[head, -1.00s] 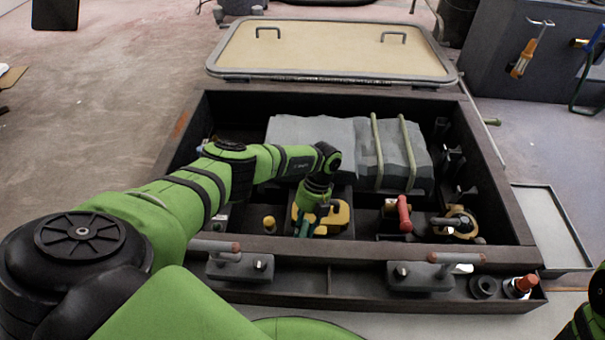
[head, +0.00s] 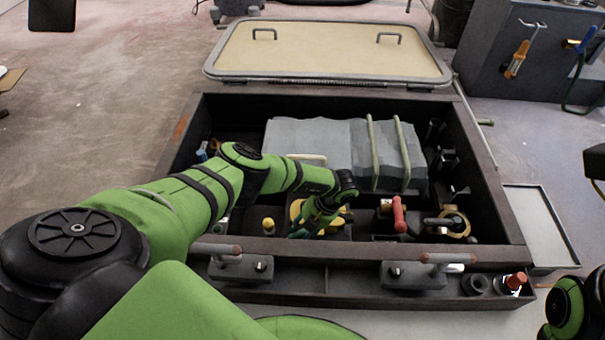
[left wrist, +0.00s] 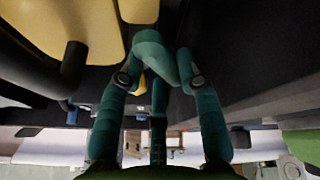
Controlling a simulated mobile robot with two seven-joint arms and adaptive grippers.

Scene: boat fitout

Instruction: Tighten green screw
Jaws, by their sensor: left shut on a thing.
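My left gripper (head: 308,228) reaches down into the dark open box (head: 190,135), low beside a yellow fitting (head: 296,210). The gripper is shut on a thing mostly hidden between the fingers. My right gripper cannot be made out; only parts of my right arm show at the right edge.
A red handle (head: 399,213) and a brass ring fitting (head: 456,220) stand right of the gripper. A yellow knob (head: 268,226) stands to its left. A grey block (head: 310,138) lies behind. Clamps (head: 415,274) and an orange-topped post (head: 515,283) line the front ledge.

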